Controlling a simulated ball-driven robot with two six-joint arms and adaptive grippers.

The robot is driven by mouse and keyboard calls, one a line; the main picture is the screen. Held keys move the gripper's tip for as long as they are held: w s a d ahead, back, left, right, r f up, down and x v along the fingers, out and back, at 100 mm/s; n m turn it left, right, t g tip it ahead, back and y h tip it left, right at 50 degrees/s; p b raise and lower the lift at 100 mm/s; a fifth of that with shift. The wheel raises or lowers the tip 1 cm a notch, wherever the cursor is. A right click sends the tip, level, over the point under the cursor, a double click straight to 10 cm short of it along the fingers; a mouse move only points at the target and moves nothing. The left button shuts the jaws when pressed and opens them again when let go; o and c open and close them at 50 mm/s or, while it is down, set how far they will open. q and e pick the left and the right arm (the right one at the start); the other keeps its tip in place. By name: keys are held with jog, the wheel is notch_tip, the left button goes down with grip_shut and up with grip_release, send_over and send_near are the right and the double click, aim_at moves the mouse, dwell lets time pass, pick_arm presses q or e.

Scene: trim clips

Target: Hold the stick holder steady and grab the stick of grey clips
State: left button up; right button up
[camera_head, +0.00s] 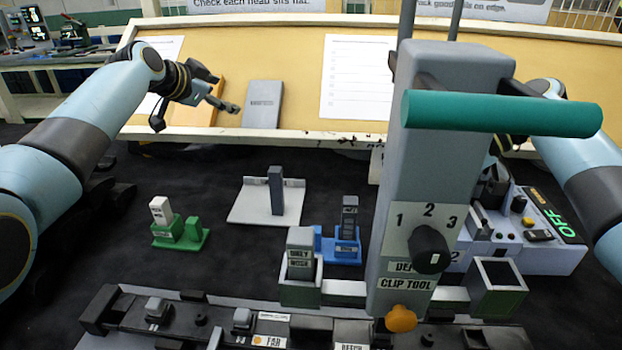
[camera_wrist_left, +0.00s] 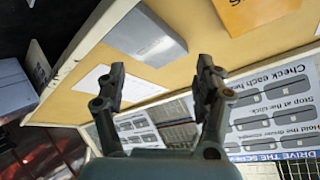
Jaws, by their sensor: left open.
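A blue holder (camera_head: 338,248) stands on the dark mat with a segmented dark grey stick (camera_head: 349,212) upright in it. A green holder (camera_head: 181,235) to the left carries a pale stick (camera_head: 160,210). I cannot tell for certain which stick is the grey clips. My left gripper (camera_head: 197,113) is open and empty, well above and behind the holders, over the yellow board. In the left wrist view its two fingers (camera_wrist_left: 161,75) are spread with nothing between them. My right arm comes in from the right; its gripper is mostly hidden behind the clip tool.
The tall grey clip tool (camera_head: 428,180) with a green handle blocks the right middle. A white plate (camera_head: 285,212) with a dark grey post stands centre. A green box (camera_head: 300,292) and a black rail fixture (camera_head: 110,310) line the front. A grey machine (camera_head: 545,255) stands right.

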aim_at(333, 249)
pick_arm(q)
jog(key=s+d+f+m+g, duration=0.1)
jog(key=s+d+f+g, duration=0.1)
jog(key=d, duration=0.2)
jog(key=s+d+f+m+g+h, duration=0.1)
jog(key=s+d+f+g, duration=0.1)
jog(key=d, duration=0.3)
jog(key=s+d+f+m+g, duration=0.2)
jog(key=s+d+f, duration=0.1)
jog(key=s+d, duration=0.1)
jog(key=shift+d+h, duration=0.4)
jog(key=shift+d, duration=0.05)
jog(key=s+d+f+m+g, duration=0.1)
jog(key=s+d+g, duration=0.1)
jog(key=s, duration=0.1)
jog(key=s+d+f+m+g, duration=0.1)
jog(key=s+d+g, duration=0.1)
jog(key=s+d, duration=0.1)
jog(key=s+d+f+m+g, duration=0.1)
jog(key=s+d+m+g, duration=0.1)
jog(key=s, duration=0.2)
jog(key=shift+s+d+y, duration=0.3)
jog(key=shift+s+d, duration=0.05)
jog(key=shift+s, duration=0.05)
jog(key=shift+s+d+f, duration=0.15)
jog(key=shift+s+f, duration=0.05)
jog(key=shift+f, duration=0.05)
jog(key=x, duration=1)
jog(key=shift+w, duration=0.1)
